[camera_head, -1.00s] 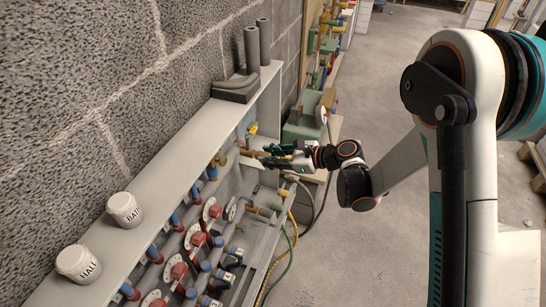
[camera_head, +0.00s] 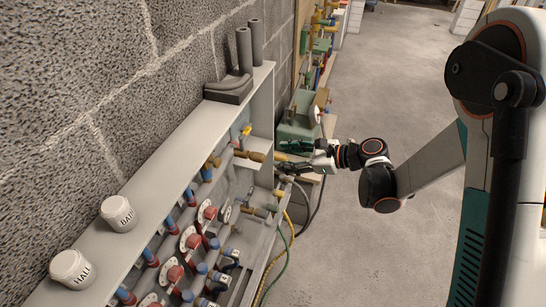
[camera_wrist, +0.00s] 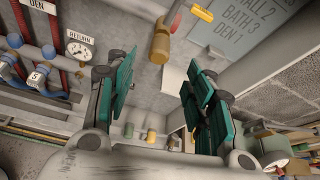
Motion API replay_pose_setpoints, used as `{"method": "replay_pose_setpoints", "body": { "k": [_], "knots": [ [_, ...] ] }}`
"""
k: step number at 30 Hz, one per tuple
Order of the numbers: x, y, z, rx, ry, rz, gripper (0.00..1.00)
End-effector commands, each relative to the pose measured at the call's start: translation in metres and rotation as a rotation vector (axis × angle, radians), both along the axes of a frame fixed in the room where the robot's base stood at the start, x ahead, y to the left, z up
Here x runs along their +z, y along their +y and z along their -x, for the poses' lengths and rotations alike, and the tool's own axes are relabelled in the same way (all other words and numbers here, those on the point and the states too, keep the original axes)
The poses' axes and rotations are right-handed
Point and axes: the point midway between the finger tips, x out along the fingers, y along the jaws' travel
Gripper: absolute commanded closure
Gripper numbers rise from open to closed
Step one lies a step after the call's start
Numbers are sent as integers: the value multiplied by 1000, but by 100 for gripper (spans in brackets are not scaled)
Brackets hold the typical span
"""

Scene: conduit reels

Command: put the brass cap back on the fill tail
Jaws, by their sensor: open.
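A brass cap (camera_wrist: 160,46) shows as a wider cylinder at the end of the fill tail (camera_wrist: 175,20), a brass pipe near a yellow lever, in the wrist view. The cap looks seated and in line with the pipe; whether it is fully home I cannot tell. In the head view the capped brass end (camera_head: 256,156) sticks out at the cabinet's upper right end. My gripper (camera_head: 284,157) is just right of it, apart from it. In the wrist view my gripper (camera_wrist: 157,88) has its teal pads wide apart, with nothing between them, facing the cap.
The manifold cabinet (camera_head: 165,187) runs along the block wall, with red and blue valves and a return gauge (camera_wrist: 80,48). White tubs (camera_head: 118,212) stand on its top. A green box (camera_head: 297,125) is behind my gripper. Open floor (camera_head: 390,95) lies to the right.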

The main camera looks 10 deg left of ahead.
Motion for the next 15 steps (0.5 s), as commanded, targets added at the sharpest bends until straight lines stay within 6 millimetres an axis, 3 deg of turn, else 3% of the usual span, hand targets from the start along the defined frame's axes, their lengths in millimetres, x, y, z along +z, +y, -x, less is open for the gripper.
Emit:
{"method": "replay_pose_setpoints", "body": {
  "k": [6,15],
  "knots": [
    [12,-30,4,-3,1,-1,51],
    [16,-38,6,0,0,-1,51]
  ]
}}
